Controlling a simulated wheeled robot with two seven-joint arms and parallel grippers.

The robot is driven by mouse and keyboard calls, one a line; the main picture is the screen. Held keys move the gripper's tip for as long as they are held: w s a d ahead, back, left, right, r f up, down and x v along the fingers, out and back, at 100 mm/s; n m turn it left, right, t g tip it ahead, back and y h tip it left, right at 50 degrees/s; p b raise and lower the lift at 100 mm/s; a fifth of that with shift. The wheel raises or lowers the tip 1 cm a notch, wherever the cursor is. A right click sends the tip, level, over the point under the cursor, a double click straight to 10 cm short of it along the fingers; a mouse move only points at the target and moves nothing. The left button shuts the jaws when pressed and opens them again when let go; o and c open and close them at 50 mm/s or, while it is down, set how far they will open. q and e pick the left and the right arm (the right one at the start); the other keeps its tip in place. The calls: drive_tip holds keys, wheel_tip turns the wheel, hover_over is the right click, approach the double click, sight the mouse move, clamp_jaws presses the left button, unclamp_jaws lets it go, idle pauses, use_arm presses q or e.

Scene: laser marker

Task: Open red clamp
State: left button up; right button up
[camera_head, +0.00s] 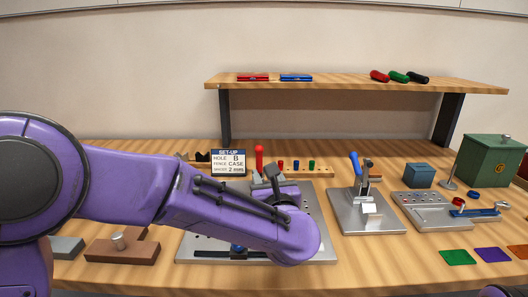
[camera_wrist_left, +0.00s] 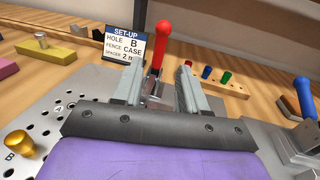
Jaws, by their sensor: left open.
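The red clamp's handle (camera_head: 259,158) stands upright behind my left wrist in the head view. It also shows in the left wrist view (camera_wrist_left: 163,42), with its lower part between my fingers in the picture. My left gripper (camera_wrist_left: 161,62) is open, one finger on each side of the handle's lower part. I cannot tell how deep the handle sits between the fingers, and no touch is visible. My left wrist hides most of the clamp's base and the grey plate (camera_head: 195,240) in the head view. My right gripper is not in view.
A set-up sign (camera_head: 228,162) stands left of the red handle. A peg rack (camera_head: 320,171) is behind it. A blue-handled clamp (camera_head: 355,165) on its own plate stands to the right. A wooden shelf (camera_head: 350,84) spans above the back. A green box (camera_head: 490,160) is far right.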

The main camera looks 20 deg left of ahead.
sight(260, 158)
use_arm(q)
drive_tip(key=shift+w+a+r, duration=0.15)
drive_tip(key=shift+w+a, duration=0.05)
drive_tip(key=shift+w, duration=0.3)
drive_tip(key=p+x, duration=0.1)
drive_tip(key=x, duration=0.8)
drive_tip(key=shift+w+a, duration=0.15)
drive_tip(key=shift+w, duration=0.1)
drive_tip(key=shift+p, duration=0.35)
clamp_jaws()
